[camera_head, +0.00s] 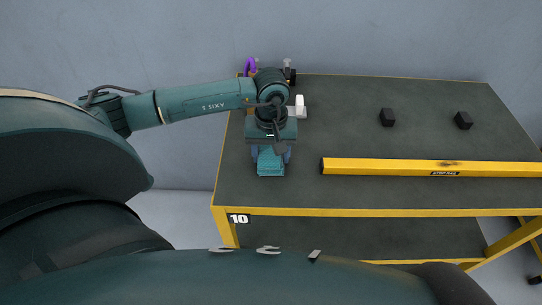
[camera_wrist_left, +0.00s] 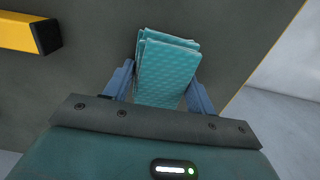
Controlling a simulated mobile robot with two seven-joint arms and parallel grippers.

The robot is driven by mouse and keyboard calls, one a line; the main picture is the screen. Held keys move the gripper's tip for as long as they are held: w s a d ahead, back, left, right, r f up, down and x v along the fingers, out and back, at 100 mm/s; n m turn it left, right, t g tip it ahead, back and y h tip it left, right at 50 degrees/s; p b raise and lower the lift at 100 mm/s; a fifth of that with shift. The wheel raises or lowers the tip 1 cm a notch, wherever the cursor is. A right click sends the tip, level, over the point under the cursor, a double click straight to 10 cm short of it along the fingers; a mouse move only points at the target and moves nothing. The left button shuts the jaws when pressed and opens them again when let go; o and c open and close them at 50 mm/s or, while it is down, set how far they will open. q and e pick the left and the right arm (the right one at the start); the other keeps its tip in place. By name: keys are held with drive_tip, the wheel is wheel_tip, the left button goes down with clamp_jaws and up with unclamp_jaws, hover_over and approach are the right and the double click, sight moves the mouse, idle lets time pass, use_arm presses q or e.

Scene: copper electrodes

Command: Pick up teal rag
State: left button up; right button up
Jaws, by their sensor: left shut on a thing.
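The teal rag (camera_head: 271,165) is a folded, textured cloth over the left part of the dark table top. It also shows in the left wrist view (camera_wrist_left: 167,70), between the two blue fingers. My left gripper (camera_head: 271,156) comes down over the rag and is shut on it, one finger at each side. I cannot tell whether the rag touches the table. My right gripper is not in view.
A yellow stop bar (camera_head: 400,167) lies along the table (camera_head: 350,115) to the right of the rag. Two black blocks (camera_head: 387,117) (camera_head: 463,120) stand farther back. A purple curved item (camera_head: 249,66) and a white item (camera_head: 300,106) are near my left wrist.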

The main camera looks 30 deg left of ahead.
sight(271, 153)
use_arm(q)
wheel_tip(271, 153, up, 10)
drive_tip(key=shift+r+b, duration=0.1)
drive_tip(key=shift+b, duration=0.7)
drive_tip(key=o, duration=0.3)
drive_tip(key=shift+c, duration=1)
